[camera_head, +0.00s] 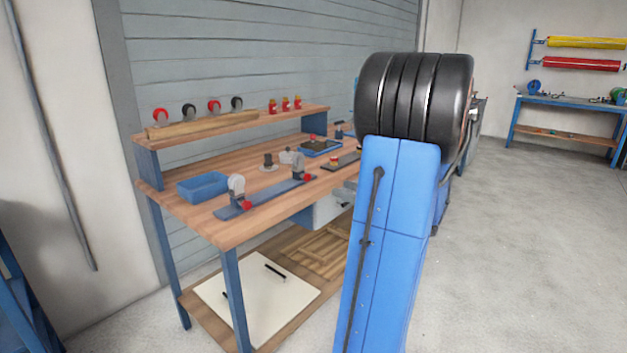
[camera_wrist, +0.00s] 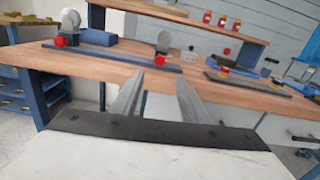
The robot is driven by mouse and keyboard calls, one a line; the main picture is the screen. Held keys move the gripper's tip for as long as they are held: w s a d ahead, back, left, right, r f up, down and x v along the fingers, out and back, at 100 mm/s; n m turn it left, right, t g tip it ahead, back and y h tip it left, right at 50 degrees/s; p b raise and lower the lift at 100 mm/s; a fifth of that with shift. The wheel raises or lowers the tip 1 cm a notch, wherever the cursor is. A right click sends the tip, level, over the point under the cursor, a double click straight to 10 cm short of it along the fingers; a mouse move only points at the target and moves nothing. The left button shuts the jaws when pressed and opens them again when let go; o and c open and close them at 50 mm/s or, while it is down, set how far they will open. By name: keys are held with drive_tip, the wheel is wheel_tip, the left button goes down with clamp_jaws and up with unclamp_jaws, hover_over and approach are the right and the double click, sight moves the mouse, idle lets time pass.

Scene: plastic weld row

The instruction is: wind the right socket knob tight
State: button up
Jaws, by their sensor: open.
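On the bench, a blue rail (camera_head: 268,198) carries two upright grey-white sockets, each with a red knob at its base. The right socket knob (camera_head: 307,177) sits at the rail's far end by the right socket (camera_head: 298,161). The left knob (camera_head: 247,205) is at the near end. In the wrist view the right knob (camera_wrist: 161,54) is small, beyond the fingers. My gripper (camera_wrist: 159,79) is open and empty, its two grey fingers apart, in front of the bench and clear of the knob. In the head view my gripper is hidden behind my arm.
A blue tray (camera_head: 203,186) lies behind the rail's left end. A raised shelf (camera_head: 225,124) with several small items runs along the back. A dark strip (camera_wrist: 247,84) with a red knob lies to the right. Bare bench top (camera_head: 205,222) shows along the front edge.

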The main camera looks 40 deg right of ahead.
sight(309, 177)
drive_tip(key=w, duration=0.9)
drive_tip(key=w+a, duration=0.1)
drive_tip(key=w, duration=0.3)
drive_tip(key=shift+w, duration=0.25)
clamp_jaws()
drive_tip(key=shift+m, duration=0.3)
